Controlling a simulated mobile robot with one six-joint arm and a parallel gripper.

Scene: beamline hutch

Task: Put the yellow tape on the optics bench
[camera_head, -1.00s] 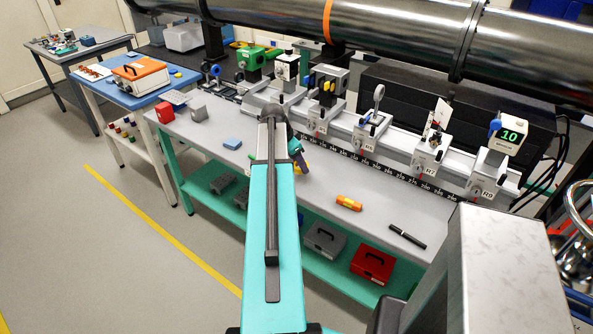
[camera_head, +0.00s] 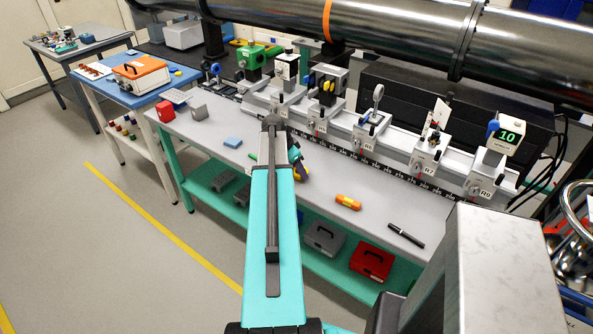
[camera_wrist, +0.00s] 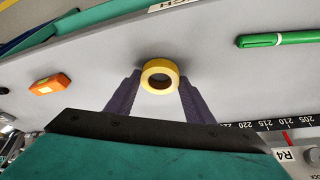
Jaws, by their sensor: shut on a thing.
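The yellow tape (camera_wrist: 147,77) is a small ring in the wrist view, held between the two dark fingertips of my gripper (camera_wrist: 159,80). The optics bench (camera_head: 318,187) has a light grey top, with teal legs and lower shelf; its top also fills much of the wrist view (camera_wrist: 215,70). My gripper is over this top. In the head view my arm covers most of the gripper and tape. I cannot tell whether the tape touches the bench top.
A green pen (camera_wrist: 262,40) and an orange object (camera_wrist: 50,84) lie on the bench near the gripper. A rail with several optic mounts (camera_head: 370,133) runs along the back, below a large steel pipe (camera_head: 400,38).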

